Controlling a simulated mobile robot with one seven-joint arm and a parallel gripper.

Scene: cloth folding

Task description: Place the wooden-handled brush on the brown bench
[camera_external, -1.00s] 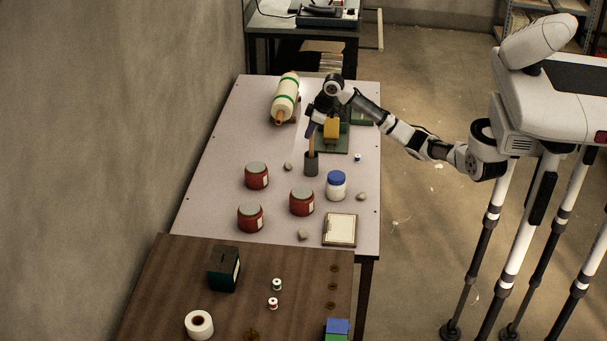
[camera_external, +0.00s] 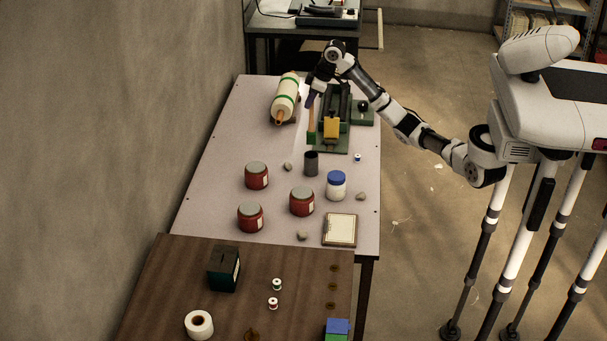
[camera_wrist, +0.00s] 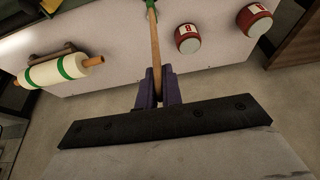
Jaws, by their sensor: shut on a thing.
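My gripper (camera_external: 311,99) is shut on the wooden-handled brush (camera_external: 311,122) and holds it upright above the pale table, its green end hanging down. In the wrist view the purple fingers (camera_wrist: 158,87) pinch the wooden handle (camera_wrist: 155,48); the green end is cut off at the top edge. The brown bench (camera_external: 180,280) stands at the front, beyond the near edge of the pale table. A dark grey cup (camera_external: 311,164) stands on the table just nearer the camera than the brush, with nothing sticking out of it.
The pale table (camera_external: 215,165) holds several red jars (camera_external: 302,201), a blue-lidded jar (camera_external: 336,185), stones, a framed pad (camera_external: 340,229), a roller (camera_external: 285,98) and a green machine (camera_external: 331,128). The bench carries a dark box (camera_external: 224,268), spools and a white roll (camera_external: 199,324); its middle has free room.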

